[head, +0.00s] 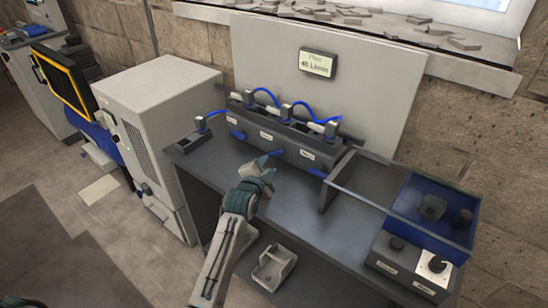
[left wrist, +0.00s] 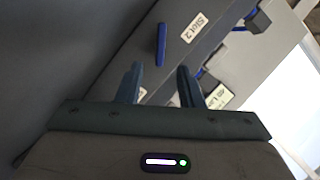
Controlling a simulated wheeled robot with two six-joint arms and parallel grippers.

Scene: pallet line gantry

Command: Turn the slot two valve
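The slot two valve is a blue lever (left wrist: 160,44) on the front of a dark grey manifold (left wrist: 215,45), beside a white label reading "Slot 2" (left wrist: 194,28). In the head view the middle blue lever (head: 276,153) shows just past my left gripper (head: 268,166). In the left wrist view my left gripper (left wrist: 160,80) has its two fingers apart with nothing between them. The lever lies just beyond the fingertips, roughly in line with the gap, apparently untouched. My right gripper is not in view.
Another blue lever (head: 238,134) is to the left and one more (head: 318,172) to the right. Blue hoses (head: 265,97) loop above the manifold. A display (head: 317,62) hangs on the panel behind. A blue clear-sided box (head: 440,205) and control box (head: 412,262) stand at right.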

